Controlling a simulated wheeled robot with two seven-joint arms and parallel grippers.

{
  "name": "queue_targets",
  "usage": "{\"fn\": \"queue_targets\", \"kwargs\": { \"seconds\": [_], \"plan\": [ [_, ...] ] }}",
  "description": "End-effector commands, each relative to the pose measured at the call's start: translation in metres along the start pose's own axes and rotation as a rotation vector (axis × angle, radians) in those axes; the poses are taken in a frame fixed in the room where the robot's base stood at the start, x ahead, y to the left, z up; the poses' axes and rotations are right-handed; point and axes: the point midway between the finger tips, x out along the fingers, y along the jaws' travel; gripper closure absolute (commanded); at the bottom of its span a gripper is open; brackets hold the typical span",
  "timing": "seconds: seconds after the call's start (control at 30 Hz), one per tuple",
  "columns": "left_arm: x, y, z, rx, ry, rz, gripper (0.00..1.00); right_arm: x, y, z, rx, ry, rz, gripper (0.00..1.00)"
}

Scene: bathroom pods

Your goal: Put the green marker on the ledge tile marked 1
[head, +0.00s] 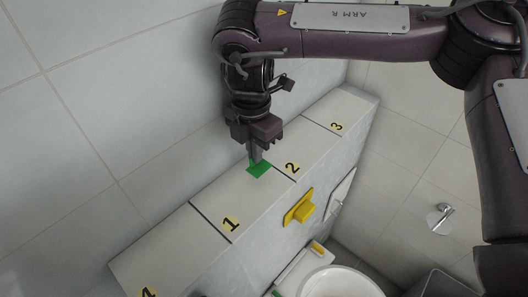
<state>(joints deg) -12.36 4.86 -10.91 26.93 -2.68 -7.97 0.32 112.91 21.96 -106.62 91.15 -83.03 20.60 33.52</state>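The green marker (260,170) is a small flat green piece at the ledge, by the seam between tile 1 and tile 2, over the far end of tile 1 (222,195). My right gripper (256,158) points down onto it from above. Its fingers are close together and appear shut on the marker; they hide the marker's upper middle. I cannot tell whether the marker's underside touches the tile. The black "1" on a yellow label is uncovered. My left gripper is not in view.
The ledge runs along the tiled wall (130,95), with tile 2 (310,150), tile 3 (345,108) and tile 4 (165,262) also numbered. A yellow piece (299,207) sits on the ledge's front face. Below are a white toilet (338,284) and a chrome fitting (440,218).

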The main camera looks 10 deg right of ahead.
Motion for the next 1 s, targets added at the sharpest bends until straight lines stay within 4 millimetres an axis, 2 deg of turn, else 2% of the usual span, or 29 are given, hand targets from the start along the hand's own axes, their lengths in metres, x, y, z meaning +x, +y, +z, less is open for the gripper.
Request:
{"fn": "queue_targets", "kwargs": {
  "seconds": [0.27, 0.4, 0.83, 1.0],
  "plan": [
    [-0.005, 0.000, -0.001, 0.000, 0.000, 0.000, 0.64, 0.032, -0.001, -0.001, 0.001, 0.004, -0.003, 1.00],
    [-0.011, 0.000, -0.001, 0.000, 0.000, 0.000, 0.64, 0.037, 0.003, 0.000, 0.003, 0.000, 0.000, 1.00],
    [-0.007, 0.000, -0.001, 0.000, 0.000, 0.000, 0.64, 0.044, 0.003, 0.000, 0.002, 0.000, 0.001, 1.00],
    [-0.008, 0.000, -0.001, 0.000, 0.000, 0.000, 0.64, 0.043, 0.003, 0.000, 0.002, -0.001, 0.001, 0.76]
  ]
}}
